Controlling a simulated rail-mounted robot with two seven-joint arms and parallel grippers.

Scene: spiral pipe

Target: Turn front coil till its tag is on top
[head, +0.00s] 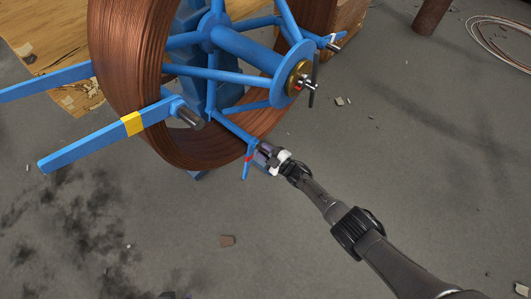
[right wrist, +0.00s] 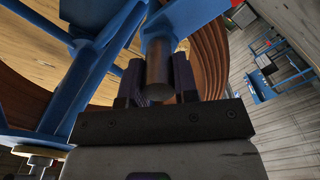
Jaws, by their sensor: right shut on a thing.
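The front coil (head: 135,50) is a large ring of copper-brown pipe on a blue spoked reel (head: 245,50), upright at the upper left of the head view. Its brown windings (right wrist: 210,60) also show behind the fingers in the right wrist view. A yellow band (head: 132,123) marks a blue bar at the left of the reel; I cannot tell whether it is the tag. My right gripper (head: 266,153) is at the lower end of a spoke. In the right wrist view its fingers are shut on a grey metal rod (right wrist: 160,78) on a blue bar. My left gripper is out of view.
A brass hub with a dark crossbar (head: 300,80) sticks out from the reel's centre. A brown post (head: 431,15) and loose wire (head: 500,40) lie to the upper right. The grey floor (head: 400,150) is mostly clear, with small debris.

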